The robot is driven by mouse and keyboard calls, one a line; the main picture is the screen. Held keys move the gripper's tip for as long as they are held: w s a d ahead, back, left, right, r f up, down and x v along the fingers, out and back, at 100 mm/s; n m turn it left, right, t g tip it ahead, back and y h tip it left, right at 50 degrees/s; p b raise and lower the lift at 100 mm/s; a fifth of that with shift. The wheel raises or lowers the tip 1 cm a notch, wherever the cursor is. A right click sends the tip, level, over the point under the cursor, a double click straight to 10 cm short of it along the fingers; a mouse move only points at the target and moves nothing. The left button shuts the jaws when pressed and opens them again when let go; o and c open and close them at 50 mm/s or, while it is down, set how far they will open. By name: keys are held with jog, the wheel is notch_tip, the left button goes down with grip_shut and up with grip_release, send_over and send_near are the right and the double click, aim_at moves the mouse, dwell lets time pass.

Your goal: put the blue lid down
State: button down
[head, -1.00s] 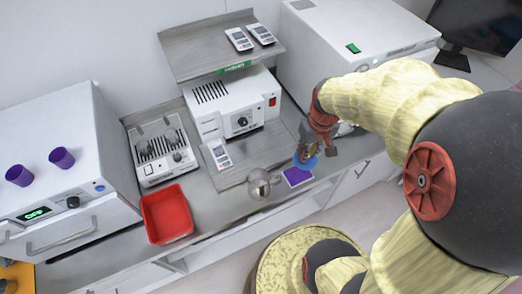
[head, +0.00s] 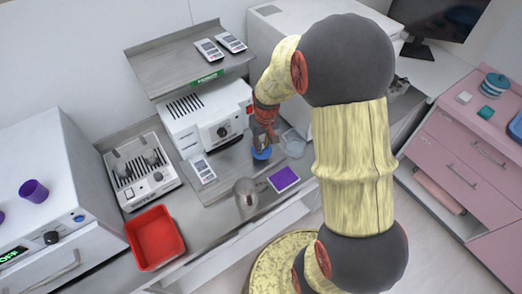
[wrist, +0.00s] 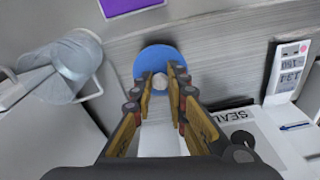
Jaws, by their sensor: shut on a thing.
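The blue lid (head: 262,153) is round, with a pale grey knob in its middle. My gripper (head: 263,138) is shut on this knob, in front of the white machine with the black dial. In the wrist view, the lid (wrist: 150,56) shows just beyond my fingertips (wrist: 160,80), with part of it hidden behind them. The lid looks about level. I cannot tell whether it touches the grey worktop (wrist: 220,55) or hangs just above it.
A metal jug (head: 245,194) stands left of a purple pad (head: 284,178), both near the lid. A clear container (head: 293,143) sits to its right. The white machine (head: 208,120) is behind. A handheld device (head: 203,169) and a red tray (head: 155,238) lie to the left.

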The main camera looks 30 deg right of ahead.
jog(key=shift+w+f, duration=0.3)
jog(key=shift+f, duration=0.1)
jog(key=shift+w+f+b, duration=0.1)
jog(key=shift+f+b, duration=0.25)
jog(key=shift+f, duration=1.2)
jog(key=shift+f, duration=0.15)
jog(key=c, duration=1.8)
grip_release()
jog(key=shift+o, duration=0.2)
